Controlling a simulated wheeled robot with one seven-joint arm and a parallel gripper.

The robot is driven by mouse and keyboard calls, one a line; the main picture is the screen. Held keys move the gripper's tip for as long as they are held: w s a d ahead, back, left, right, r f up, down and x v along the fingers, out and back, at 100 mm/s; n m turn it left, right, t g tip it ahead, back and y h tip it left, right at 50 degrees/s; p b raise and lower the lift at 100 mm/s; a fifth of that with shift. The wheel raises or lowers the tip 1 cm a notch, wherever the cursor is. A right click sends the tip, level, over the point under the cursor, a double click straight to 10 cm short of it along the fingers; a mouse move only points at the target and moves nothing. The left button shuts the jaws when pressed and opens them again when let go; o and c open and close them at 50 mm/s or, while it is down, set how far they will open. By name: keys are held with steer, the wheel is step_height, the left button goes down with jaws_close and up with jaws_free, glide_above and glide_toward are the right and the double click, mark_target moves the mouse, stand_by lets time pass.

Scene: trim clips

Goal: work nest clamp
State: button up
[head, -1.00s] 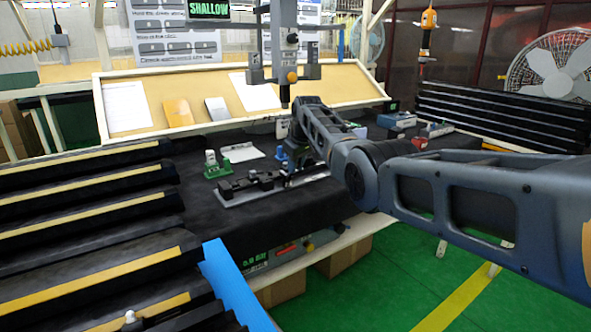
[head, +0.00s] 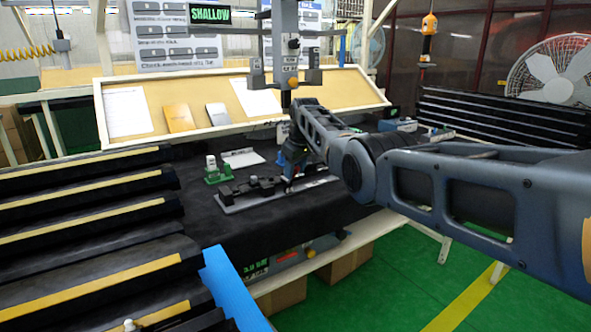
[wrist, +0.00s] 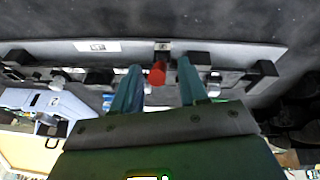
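The work nest (head: 240,202) is a grey plate with black blocks on the dark bench top in the head view. In the wrist view its plate (wrist: 215,52) runs across the picture with black blocks and small metal parts along it. A red clamp handle tip (wrist: 157,74) shows between my two teal fingers. My gripper (wrist: 159,68) is open, with a gap on each side of the red tip. In the head view my gripper (head: 288,184) is over the right part of the nest; my arm and wrist hide some of the area behind it.
A green fixture with a pale top (head: 214,171) stands behind the nest, beside a white card (head: 242,158). A tool post (head: 286,75) hangs above the bench, near a SHALLOW display (head: 209,13). Black racks (head: 90,215) stand at left. Bare bench lies left of the nest.

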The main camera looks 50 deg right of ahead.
steer(key=shift+s, duration=0.1)
steer(key=v, duration=0.7)
steer(key=shift+r, duration=0.4)
stand_by(0.5)
